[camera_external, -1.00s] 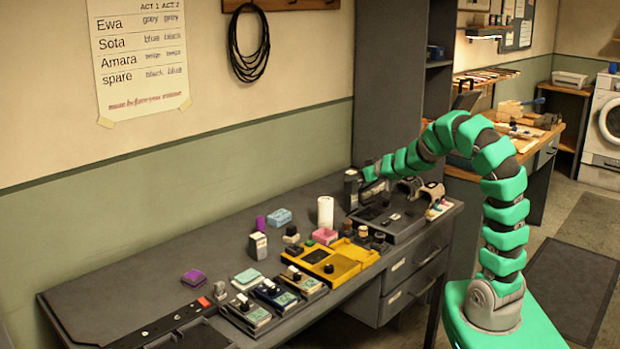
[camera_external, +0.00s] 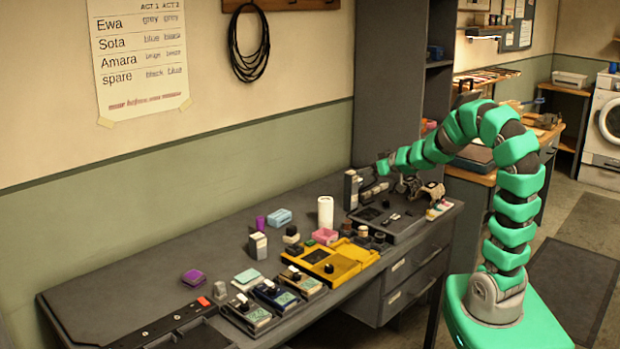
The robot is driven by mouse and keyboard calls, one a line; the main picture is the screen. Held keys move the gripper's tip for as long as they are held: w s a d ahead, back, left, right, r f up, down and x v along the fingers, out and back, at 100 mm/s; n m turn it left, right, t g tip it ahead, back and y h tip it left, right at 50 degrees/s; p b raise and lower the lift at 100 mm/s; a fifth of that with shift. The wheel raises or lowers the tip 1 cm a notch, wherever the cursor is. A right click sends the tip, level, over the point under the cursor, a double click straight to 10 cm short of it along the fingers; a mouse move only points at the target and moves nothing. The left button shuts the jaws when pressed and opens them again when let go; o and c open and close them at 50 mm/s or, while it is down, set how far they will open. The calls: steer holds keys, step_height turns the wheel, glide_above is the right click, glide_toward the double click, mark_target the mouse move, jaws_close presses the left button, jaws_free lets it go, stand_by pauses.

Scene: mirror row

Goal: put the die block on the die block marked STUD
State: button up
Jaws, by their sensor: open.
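My gripper (camera_external: 367,183) is at the far right end of the bench, low over the left back part of a dark tray. Its jaws are open, but they are small and dark here. An upright grey block (camera_external: 351,189) stands right by the fingertips; I cannot tell whether they touch it. Small blocks with dark knobs stand on the tray's front left, one of them a pale block (camera_external: 363,231). No STUD marking is readable, so I cannot tell which pieces are the two die blocks.
The dark tray (camera_external: 405,226) holds several small items. A white roll (camera_external: 325,212), pink box (camera_external: 325,236) and yellow tray (camera_external: 340,268) stand to its left. Several pedals (camera_external: 270,292) line the front edge. The bench's back left is clear. A tall grey cabinet (camera_external: 385,90) rises behind.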

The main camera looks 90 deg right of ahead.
steer(key=w+a+r+n+t, duration=0.2)
steer(key=w+a+r, duration=0.6)
steer(key=r, duration=0.3)
steer(key=w+a+r+n+t, duration=0.1)
steer(key=w+a+r, duration=0.7)
steer(key=r, duration=0.3)
steer(key=a+r+n+t+y, duration=0.1)
steer(key=a+r+n+y, duration=0.1)
steer(key=a+r, duration=0.3)
steer(key=s+a+r+n+t+y, duration=0.1)
steer(key=a+r+y, duration=0.3)
steer(key=a, duration=1)
steer(key=s+a+r+n+t+y, duration=0.1)
steer(key=a+r+n+y, duration=0.1)
steer(key=a+r, duration=0.4)
steer(key=a+y, duration=0.1)
steer(key=a, duration=0.3)
steer(key=shift+r+n, duration=0.4)
step_height(320, 180, up, 4)
steer(key=p, duration=0.4)
